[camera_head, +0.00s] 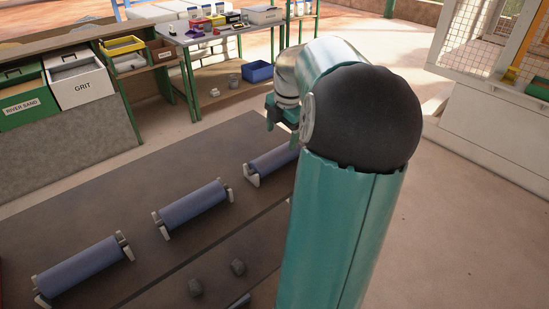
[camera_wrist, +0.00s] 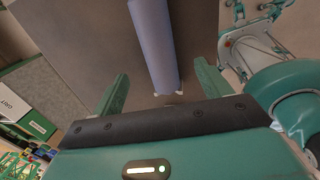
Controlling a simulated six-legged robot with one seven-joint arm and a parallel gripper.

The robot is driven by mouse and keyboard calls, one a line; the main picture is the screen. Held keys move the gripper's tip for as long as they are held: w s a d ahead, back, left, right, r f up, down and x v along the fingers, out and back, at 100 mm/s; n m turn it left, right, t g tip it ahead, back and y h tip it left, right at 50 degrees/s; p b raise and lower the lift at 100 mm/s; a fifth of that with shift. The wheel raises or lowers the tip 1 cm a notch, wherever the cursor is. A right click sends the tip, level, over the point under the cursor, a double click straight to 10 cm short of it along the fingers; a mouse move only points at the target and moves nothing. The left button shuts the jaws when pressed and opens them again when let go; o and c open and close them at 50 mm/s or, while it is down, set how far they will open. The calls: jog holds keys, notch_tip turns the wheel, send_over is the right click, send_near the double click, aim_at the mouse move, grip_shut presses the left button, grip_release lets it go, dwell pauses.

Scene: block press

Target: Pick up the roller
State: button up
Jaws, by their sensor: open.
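Three blue-grey rollers lie in pale end brackets on the dark bench top in the head view: a near left roller (camera_head: 78,266), a middle roller (camera_head: 194,205) and a far right roller (camera_head: 272,161). The far right roller's right end is hidden behind my arm. My gripper (camera_head: 282,120) hangs above that far right roller, apart from it. In the wrist view a roller (camera_wrist: 153,45) runs lengthwise between the two green fingers of my gripper (camera_wrist: 161,70). The fingers are open, with nothing between their tips that they touch.
Two dark lumps (camera_head: 237,267) lie on the lower surface before the bench (camera_head: 130,205). Behind stand bins marked GRIT (camera_head: 82,85) and RIVER SAND (camera_head: 27,105), and a shelf table with a blue tub (camera_head: 257,71). A mesh-fronted cabinet (camera_head: 480,110) stands at right.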

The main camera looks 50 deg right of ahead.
aim_at(277, 151)
jog(key=f, duration=0.3)
jog(key=w+f, duration=0.1)
jog(key=f, duration=0.5)
jog(key=shift+w+d+f, duration=0.1)
jog(key=shift+w+f, duration=0.2)
jog(key=shift+w, duration=0.1)
jog(key=c, duration=1.5)
jog(key=shift+o, duration=0.2)
jog(key=shift+r, duration=0.1)
jog(key=shift+r, duration=0.45)
notch_tip(277, 151, up, 2)
jog(key=s+a+r, duration=0.2)
jog(key=a+r, duration=0.3)
jog(key=a, duration=0.1)
jog(key=s+a+r, duration=0.3)
jog(key=a+r, duration=0.2)
jog(key=a, duration=0.1)
jog(key=shift+s+a, duration=0.3)
jog(key=shift+a, duration=0.1)
